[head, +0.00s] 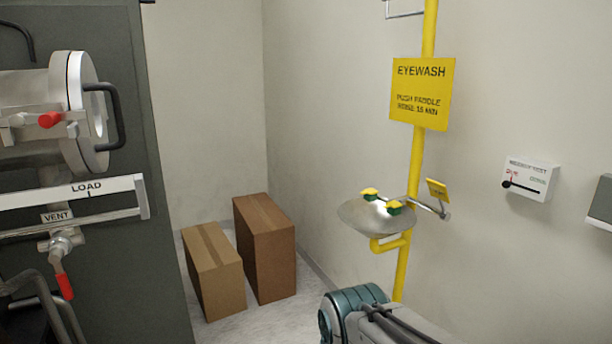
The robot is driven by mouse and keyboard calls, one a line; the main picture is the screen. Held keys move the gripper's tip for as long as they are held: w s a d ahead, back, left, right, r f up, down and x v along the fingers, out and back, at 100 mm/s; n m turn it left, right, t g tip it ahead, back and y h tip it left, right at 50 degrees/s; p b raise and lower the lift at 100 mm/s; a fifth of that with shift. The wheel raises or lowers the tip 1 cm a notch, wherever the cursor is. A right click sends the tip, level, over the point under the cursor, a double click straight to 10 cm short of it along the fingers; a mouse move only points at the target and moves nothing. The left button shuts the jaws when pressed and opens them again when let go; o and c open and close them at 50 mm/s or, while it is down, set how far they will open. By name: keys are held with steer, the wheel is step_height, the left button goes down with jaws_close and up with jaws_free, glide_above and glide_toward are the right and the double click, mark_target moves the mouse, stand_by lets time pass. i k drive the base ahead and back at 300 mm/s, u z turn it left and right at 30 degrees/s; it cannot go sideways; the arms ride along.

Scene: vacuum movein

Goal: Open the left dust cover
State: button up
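The eyewash station stands against the right wall on a yellow pipe (416,160). Part of my arm shows at the bottom, below the bowl; my gripper is not in view.
A yellow push paddle (437,188) stands right of the bowl, below the yellow EYEWASH sign (422,93). A dark cabinet with a round door (83,115) and handles fills the left. Two cardboard boxes (265,249) stand on the floor. A white wall panel (531,179) hangs at right.

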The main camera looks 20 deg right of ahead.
mark_target(370, 191)
steer(key=z, duration=0.5)
steer(key=i, duration=1.6)
steer(key=z, duration=0.85)
